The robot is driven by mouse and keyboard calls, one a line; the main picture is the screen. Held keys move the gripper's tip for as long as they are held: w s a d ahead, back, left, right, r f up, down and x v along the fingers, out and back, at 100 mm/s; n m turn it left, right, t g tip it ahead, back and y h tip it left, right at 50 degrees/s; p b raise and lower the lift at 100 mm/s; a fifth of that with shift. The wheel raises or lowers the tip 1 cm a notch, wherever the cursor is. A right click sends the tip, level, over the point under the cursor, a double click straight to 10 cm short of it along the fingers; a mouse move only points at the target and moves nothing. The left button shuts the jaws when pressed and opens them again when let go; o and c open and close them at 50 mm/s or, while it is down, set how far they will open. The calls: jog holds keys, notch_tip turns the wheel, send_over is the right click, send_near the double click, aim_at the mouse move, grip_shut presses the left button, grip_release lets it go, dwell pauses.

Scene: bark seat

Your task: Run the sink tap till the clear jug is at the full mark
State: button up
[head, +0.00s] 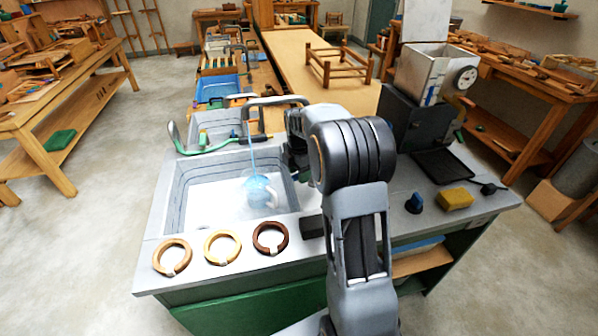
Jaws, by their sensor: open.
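The clear jug (259,194) stands in the near sink basin (205,193), looking pale blue. The tap (276,101) has a dark arched spout behind the basin. A thin blue stream of water (252,150) runs from the spout down into the jug. The level in the jug and its full mark are too small to make out. My gripper (291,163) is at the right side of the basin, right of the stream and apart from the jug. It is open, its fingers partly hidden by my arm. I cannot see the tap's handle clearly.
Three rings, brown (172,257), tan (222,246) and dark (270,238), lie on the counter's front edge. A green hose (205,148) lies behind the basin. A yellow sponge (455,199) and a blue knob-like item (414,203) sit on the right, near a dark box (408,125).

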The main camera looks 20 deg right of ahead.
jog(key=shift+c, duration=0.5)
grip_shut()
